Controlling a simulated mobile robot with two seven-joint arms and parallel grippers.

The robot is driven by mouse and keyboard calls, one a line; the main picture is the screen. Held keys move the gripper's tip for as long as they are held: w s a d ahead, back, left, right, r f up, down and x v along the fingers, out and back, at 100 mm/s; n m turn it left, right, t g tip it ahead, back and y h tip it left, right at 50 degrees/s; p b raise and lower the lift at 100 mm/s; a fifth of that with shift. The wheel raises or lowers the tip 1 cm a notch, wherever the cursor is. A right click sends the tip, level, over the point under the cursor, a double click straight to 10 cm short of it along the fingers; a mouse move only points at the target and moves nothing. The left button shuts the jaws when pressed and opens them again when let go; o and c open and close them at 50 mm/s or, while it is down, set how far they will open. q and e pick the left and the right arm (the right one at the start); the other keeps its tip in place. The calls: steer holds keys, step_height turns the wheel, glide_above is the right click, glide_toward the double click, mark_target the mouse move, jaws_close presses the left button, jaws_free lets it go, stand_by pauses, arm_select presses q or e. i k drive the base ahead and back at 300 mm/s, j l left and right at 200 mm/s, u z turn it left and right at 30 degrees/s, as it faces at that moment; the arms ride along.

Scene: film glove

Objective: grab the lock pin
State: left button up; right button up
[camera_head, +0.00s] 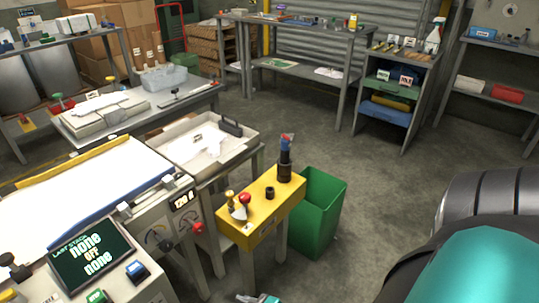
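A yellow box stand (262,213) is in the middle of the view. On it are a small red-knobbed piece (245,198), a yellow-knobbed piece (229,196) at the near left end, and a short black socket (270,193). A dark upright handle (285,158) with a blue and red top stands at its far end. I cannot tell which of these is the lock pin. A small grey and teal part cuts the bottom edge, too cropped to identify.
A green bin (322,212) stands right beside the yellow stand. Left of it are a machine with a white bed (80,205), a control screen (91,252) and a tray table (235,150). A large black and teal shape, likely my arm, fills the lower right. Floor (385,190) beyond the bin is clear.

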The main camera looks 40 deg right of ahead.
mark_target(229, 194)
steer(key=z, duration=1.1)
steer(key=i+l, duration=0.35)
steer(key=l, duration=0.15)
steer(key=i+l+u, duration=0.15)
steer(key=i+l, duration=0.2)
steer(key=u, duration=0.4)
steer(key=l+u, duration=0.1)
steer(key=u, duration=0.7)
steer(key=l+u, duration=0.15)
steer(key=u, duration=0.25)
